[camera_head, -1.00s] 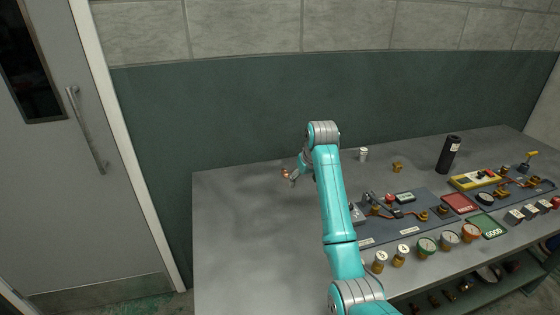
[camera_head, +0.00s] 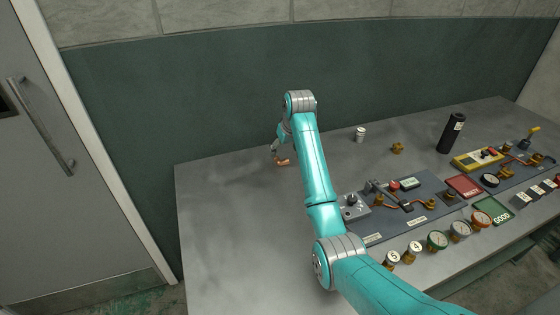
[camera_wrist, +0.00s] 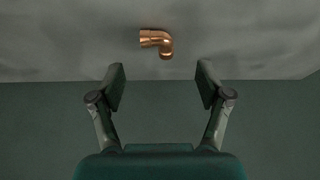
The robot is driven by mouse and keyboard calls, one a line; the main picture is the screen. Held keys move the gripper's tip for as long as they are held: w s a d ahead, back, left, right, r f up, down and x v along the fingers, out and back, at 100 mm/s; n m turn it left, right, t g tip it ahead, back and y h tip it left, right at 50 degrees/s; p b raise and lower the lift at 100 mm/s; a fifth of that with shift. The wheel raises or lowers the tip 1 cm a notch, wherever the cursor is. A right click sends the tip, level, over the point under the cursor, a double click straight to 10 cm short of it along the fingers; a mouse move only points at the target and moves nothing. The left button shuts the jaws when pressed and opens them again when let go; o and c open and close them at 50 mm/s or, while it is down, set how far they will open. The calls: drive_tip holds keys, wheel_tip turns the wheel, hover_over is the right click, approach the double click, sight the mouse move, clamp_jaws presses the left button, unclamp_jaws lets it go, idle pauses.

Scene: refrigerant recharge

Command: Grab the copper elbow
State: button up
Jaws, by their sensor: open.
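The copper elbow (camera_wrist: 160,42) lies on the grey bench top, a short bent pipe with a bright copper shine. In the wrist view it is just beyond my fingertips, roughly centred between them and apart from both. In the head view the elbow (camera_head: 283,162) shows near the back left of the bench, close to my gripper (camera_head: 276,150). My gripper (camera_wrist: 160,88) is open and empty. In the head view my arm hides part of it.
A white canister (camera_head: 360,134), a brass fitting (camera_head: 397,148) and a black cylinder (camera_head: 451,133) stand to the right. A panel with valves and pipes (camera_head: 385,225), a red tray (camera_head: 464,187) and several gauges fill the bench's right side. The bench's left part is clear.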

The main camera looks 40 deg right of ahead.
sight(281, 161)
drive_tip(key=shift+d+x, duration=0.1)
drive_tip(key=shift+x, duration=1.7)
drive_tip(key=shift+d+x, duration=0.15)
drive_tip(key=shift+x, duration=1.7)
drive_tip(key=shift+w+r, duration=0.1)
drive_tip(key=shift+w, duration=0.05)
drive_tip(key=c, duration=1)
